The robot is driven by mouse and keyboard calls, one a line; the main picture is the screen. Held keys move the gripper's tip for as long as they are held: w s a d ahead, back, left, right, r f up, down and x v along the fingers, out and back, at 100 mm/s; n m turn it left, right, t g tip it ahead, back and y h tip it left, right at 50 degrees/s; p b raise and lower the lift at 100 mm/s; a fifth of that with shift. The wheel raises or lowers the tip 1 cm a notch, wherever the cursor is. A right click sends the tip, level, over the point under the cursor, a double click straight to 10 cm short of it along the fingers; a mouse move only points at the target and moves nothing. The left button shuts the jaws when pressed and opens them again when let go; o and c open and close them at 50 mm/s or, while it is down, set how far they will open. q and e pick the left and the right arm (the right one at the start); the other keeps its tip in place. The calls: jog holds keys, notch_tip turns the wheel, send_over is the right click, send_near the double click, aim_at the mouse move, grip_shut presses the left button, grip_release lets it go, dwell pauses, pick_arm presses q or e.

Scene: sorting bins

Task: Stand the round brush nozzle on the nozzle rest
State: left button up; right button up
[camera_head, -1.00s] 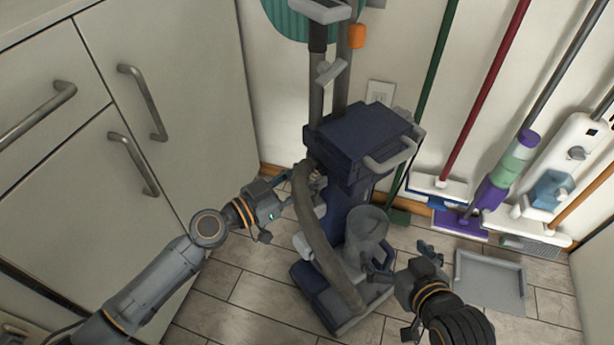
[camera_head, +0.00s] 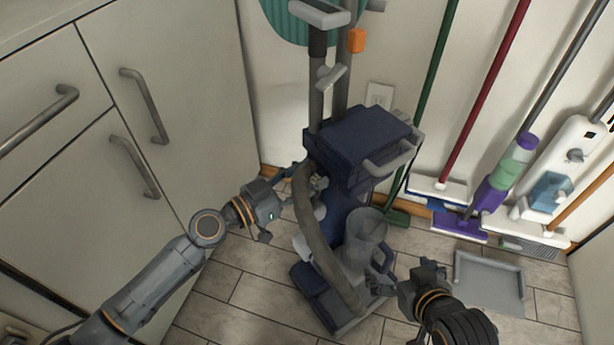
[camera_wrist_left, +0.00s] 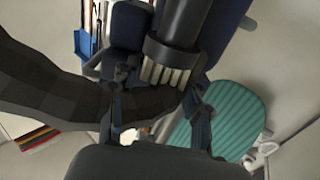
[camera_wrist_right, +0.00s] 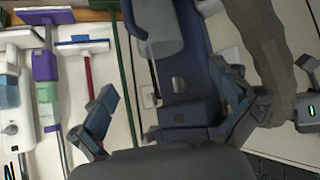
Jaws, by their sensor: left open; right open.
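The round brush nozzle (camera_wrist_left: 175,68), a dark cylinder with a ring of pale bristles, shows in the left wrist view, ahead of and between the fingers of my left gripper (camera_wrist_left: 158,118). The fingers are open; contact is not clear. In the head view this gripper (camera_head: 287,200) is left of the upright navy vacuum cleaner (camera_head: 350,145), beside its thick grey hose (camera_head: 318,235). My right gripper (camera_head: 393,305) is open and empty at the vacuum's lower right; its spread fingers also show in the right wrist view (camera_wrist_right: 172,95). I cannot clearly identify the nozzle rest.
Cabinets (camera_head: 190,80) stand at the left. Mops and brooms hang along the wall at the right, including a purple spray mop (camera_head: 490,190). A grey dustpan (camera_head: 490,280) lies on the floor. The grey translucent cup (camera_head: 366,235) is on the vacuum's front.

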pick_arm(q)
jog(key=shift+r, duration=0.55)
jog(key=shift+r+p, duration=0.4)
jog(key=shift+p, duration=0.1)
pick_arm(e)
jog(key=s+d+f+g, duration=0.1)
jog(key=s+f+g, duration=0.2)
jog(key=s, duration=0.2)
jog(key=shift+d+h, duration=0.4)
pick_arm(q)
jog(key=o, duration=0.5)
jog(key=shift+o, duration=0.2)
pick_arm(e)
jog(key=shift+s+a+f, duration=0.1)
pick_arm(q)
jog(key=shift+s+a+f, duration=0.1)
jog(key=shift+s+a, duration=0.15)
jog(key=shift+a, duration=0.1)
jog(key=v, duration=0.6)
jog(key=shift+s+a, duration=0.2)
